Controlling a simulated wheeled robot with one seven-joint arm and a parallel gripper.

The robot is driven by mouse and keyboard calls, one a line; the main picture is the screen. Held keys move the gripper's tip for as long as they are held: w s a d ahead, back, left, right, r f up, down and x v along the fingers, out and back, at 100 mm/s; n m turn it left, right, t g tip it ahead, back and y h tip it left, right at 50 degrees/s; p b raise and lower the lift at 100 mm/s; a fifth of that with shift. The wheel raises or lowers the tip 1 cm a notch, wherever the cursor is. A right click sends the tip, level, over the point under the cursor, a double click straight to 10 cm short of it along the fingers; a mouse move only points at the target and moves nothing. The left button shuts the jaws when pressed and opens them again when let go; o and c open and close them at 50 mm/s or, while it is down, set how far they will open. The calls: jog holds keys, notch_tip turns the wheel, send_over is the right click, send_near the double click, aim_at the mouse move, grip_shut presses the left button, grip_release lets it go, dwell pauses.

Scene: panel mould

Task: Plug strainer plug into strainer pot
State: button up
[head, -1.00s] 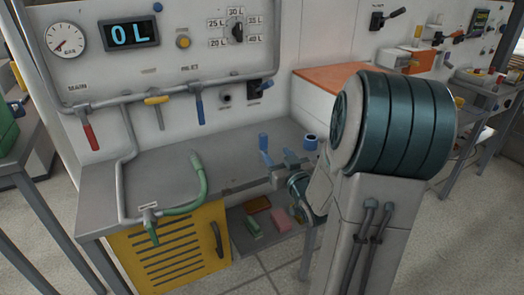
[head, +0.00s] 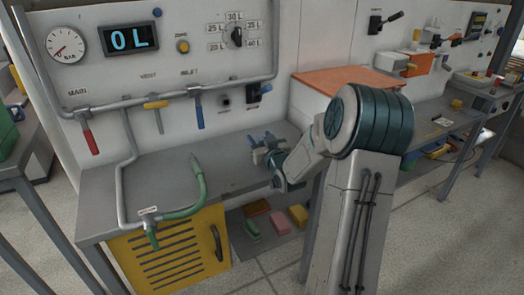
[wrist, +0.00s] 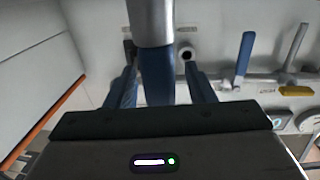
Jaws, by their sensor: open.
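My gripper (head: 262,146) is above the bench in the head view, just in front of the panel. In the wrist view its two blue fingers (wrist: 160,84) stand apart and open. A grey cylinder with a blue end (wrist: 157,74) lies between them and runs to the top edge; it may be the strainer plug, but I cannot tell whether the fingers touch it. A dark round port (head: 224,101) is in the panel above and left of my gripper; it also shows in the wrist view (wrist: 187,53). I cannot tell if it is the strainer pot.
Red, yellow and blue levers hang from the pipe (head: 170,98). A green hose (head: 199,185) stands at the bench's left. The grey bench top (head: 232,168) is clear between hose and gripper.

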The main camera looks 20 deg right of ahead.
jog(key=shift+w, duration=0.2)
grip_shut()
jog(key=shift+r, duration=0.15)
